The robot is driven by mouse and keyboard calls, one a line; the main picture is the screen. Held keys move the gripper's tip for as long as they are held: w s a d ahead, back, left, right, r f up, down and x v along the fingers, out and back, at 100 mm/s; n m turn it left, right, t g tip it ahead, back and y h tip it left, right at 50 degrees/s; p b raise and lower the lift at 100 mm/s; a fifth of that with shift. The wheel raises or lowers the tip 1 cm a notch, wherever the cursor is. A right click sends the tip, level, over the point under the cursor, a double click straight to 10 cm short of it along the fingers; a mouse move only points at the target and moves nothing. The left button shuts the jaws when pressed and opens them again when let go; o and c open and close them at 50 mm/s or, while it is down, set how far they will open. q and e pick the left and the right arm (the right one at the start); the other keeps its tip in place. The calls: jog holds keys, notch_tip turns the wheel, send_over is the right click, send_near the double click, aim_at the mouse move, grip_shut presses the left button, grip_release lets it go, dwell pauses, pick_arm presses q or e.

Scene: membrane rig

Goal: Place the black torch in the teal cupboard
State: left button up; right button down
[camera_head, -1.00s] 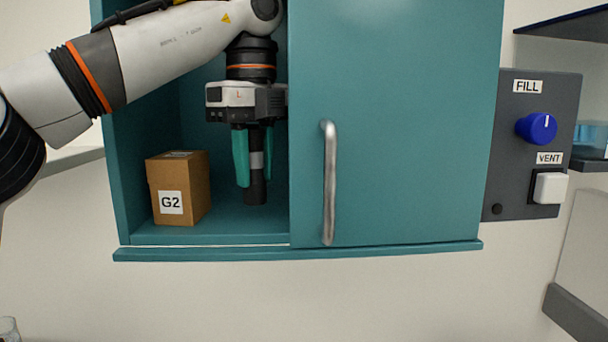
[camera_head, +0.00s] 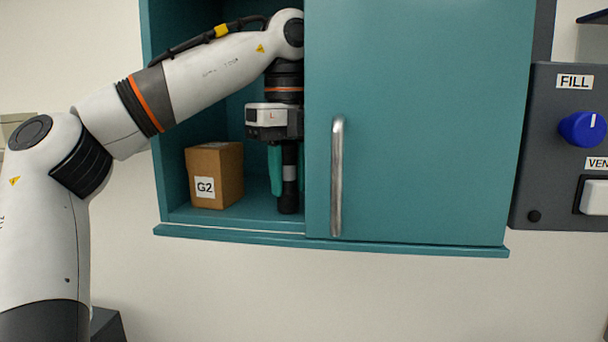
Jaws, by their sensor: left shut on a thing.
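The teal cupboard (camera_head: 420,130) is on the wall, with its left part open and a sliding-type door with a metal handle (camera_head: 337,175) covering the right part. My left gripper (camera_head: 288,175) is inside the open part, pointing down, with teal fingers shut on the black torch (camera_head: 289,195). The torch is upright, with a grey band, and its lower end is at or just above the cupboard floor; I cannot tell whether it touches. The door edge hides the right side of the gripper. My right gripper is not in view.
A brown box labelled G2 (camera_head: 214,175) stands in the cupboard to the left of the torch. The door edge is close on the right. A grey panel (camera_head: 550,150) with a blue FILL knob (camera_head: 582,129) and a white VENT switch (camera_head: 594,197) is right of the cupboard.

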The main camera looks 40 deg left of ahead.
pick_arm(q)
jog(key=shift+a, duration=0.4)
jog(key=o, duration=0.7)
jog(key=shift+a+f, duration=0.25)
jog(key=shift+a, duration=0.2)
jog(key=o, duration=0.3)
jog(key=shift+d, duration=0.1)
jog(key=shift+o, duration=0.2)
jog(key=shift+d, duration=0.2)
jog(key=shift+d+r, duration=0.15)
jog(key=shift+d, duration=0.05)
jog(key=shift+r, duration=0.1)
jog(key=shift+a+r, duration=0.1)
jog(key=shift+r, duration=0.05)
jog(key=shift+a+r, duration=0.1)
jog(key=shift+r, duration=0.25)
notch_tip(320, 180, up, 4)
jog(key=shift+f, duration=0.1)
jog(key=shift+d+r, duration=0.25)
jog(key=shift+r, duration=0.5)
jog(key=shift+a+r, duration=0.1)
jog(key=shift+r, duration=0.3)
jog(key=shift+a+r, duration=0.1)
jog(key=shift+r, duration=0.05)
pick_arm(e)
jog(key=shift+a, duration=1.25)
